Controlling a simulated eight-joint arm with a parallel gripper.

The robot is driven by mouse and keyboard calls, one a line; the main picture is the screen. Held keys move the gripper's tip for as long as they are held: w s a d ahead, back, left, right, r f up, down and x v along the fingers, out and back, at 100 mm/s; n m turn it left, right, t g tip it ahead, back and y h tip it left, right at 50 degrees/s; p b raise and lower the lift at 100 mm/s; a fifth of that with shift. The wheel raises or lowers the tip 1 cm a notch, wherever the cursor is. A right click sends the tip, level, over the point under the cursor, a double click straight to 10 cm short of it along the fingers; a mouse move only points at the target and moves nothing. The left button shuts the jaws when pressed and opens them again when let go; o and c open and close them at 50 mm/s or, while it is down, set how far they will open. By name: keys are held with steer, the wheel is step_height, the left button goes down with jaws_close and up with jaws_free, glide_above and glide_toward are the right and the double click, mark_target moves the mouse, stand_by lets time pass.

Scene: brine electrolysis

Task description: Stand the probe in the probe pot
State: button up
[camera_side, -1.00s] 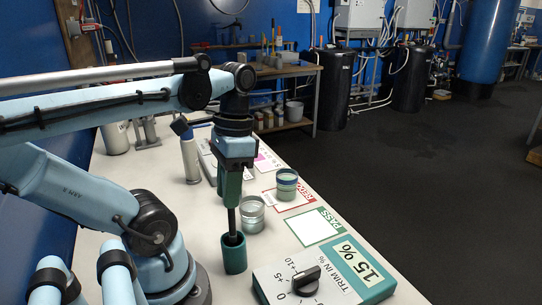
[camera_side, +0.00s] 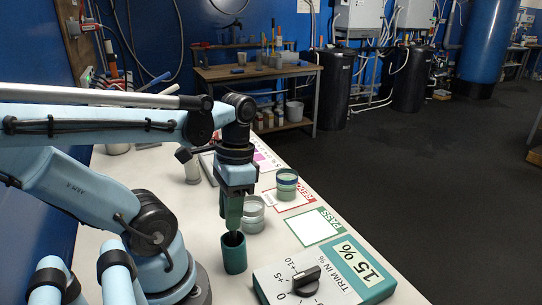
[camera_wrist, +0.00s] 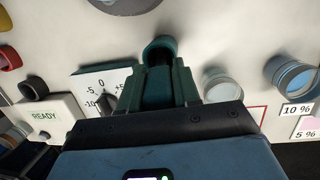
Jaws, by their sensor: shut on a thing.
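The probe pot (camera_side: 234,256) is a dark green cylinder standing upright on the bench, behind the trim box in the side view. The probe (camera_side: 235,236) is a dark rod; its lower part is hidden inside the pot and only a short dark length shows above the rim. My gripper (camera_side: 233,222) is shut on the probe's upper part, just above the pot, pointing down. In the wrist view, the gripper (camera_wrist: 172,88) covers most of the probe, and the pot (camera_wrist: 160,44) shows beyond the fingertips. I cannot tell whether the probe touches the pot's floor.
A trim box (camera_side: 322,275) with a black knob stands right of the pot. A clear glass jar (camera_side: 252,214) is close behind the gripper. A jar with green liquid (camera_side: 287,184) stands near the red-edged card. A PASS card (camera_side: 314,227) lies flat nearby.

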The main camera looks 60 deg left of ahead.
steer(key=o, duration=1.1)
steer(key=shift+o, duration=0.2)
steer(key=v, duration=1.2)
steer(key=shift+w, duration=0.1)
steer(key=w+d+f+t+y, duration=0.1)
steer(key=w+d+f+t, duration=0.4)
steer(key=w+f+t, duration=0.4)
steer(key=w, duration=0.3)
steer(key=shift+d+f, duration=0.2)
steer(key=shift+d, duration=0.15)
